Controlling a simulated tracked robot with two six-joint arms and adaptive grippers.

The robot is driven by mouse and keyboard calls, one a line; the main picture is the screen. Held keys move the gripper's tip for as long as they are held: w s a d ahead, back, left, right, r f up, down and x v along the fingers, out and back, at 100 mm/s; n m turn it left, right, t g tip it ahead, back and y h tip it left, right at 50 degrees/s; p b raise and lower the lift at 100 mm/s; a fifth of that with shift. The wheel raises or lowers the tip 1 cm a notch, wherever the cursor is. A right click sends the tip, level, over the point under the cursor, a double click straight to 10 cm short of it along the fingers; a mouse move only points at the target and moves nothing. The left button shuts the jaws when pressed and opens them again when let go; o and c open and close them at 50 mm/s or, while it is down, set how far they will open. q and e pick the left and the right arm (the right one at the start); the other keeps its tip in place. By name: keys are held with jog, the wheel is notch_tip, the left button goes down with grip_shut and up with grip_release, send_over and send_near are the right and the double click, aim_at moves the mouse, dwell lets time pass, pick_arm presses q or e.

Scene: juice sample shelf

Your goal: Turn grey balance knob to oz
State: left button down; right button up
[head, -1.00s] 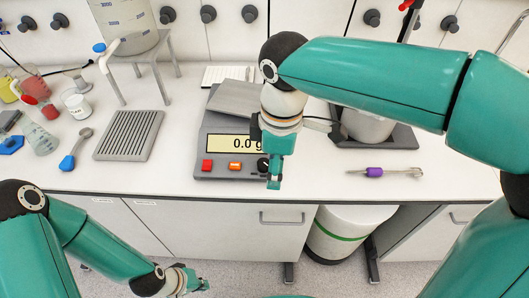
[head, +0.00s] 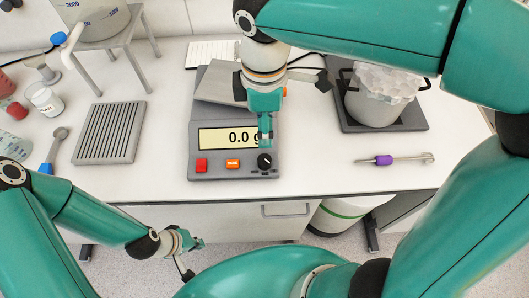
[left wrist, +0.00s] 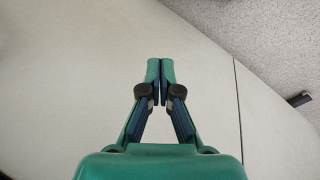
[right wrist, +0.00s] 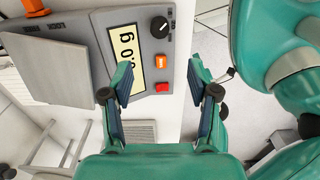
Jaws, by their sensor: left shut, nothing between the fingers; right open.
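The grey balance (head: 234,180) stands near the counter's front edge, its display (head: 228,138) reading 0.0 g. Its dark round knob (head: 264,161) sits at the front right corner and also shows in the right wrist view (right wrist: 159,27) with a white pointer mark. The printing around it is too small to read. My right gripper (head: 265,134) is just behind the knob in the head view; the right wrist view shows it open and empty (right wrist: 158,68), apart from the knob. My left gripper (head: 198,243) is shut and empty, low before the cabinets; it also shows in the left wrist view (left wrist: 159,62).
Red (head: 201,165) and orange (head: 233,164) buttons lie left of the knob. A ribbed grey tray (head: 110,132) is further left. A purple-handled tool (head: 384,160) and a grey pot (head: 375,107) on a dark tray are right. Bare counter lies between balance and tool.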

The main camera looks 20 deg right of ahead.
aim_at(264, 158)
notch_tip(264, 158, down, 14)
jog(key=shift+r, duration=0.15)
dwell(0.3)
grip_shut()
jog(key=shift+m, duration=0.3)
jog(key=m+b, duration=0.2)
jog(key=m, duration=0.1)
jog(key=shift+b, duration=0.3)
jog(key=m+b, duration=0.2)
jog(key=m, duration=0.3)
jog(key=shift+r, duration=0.1)
jog(key=shift+w, duration=0.1)
dwell(0.4)
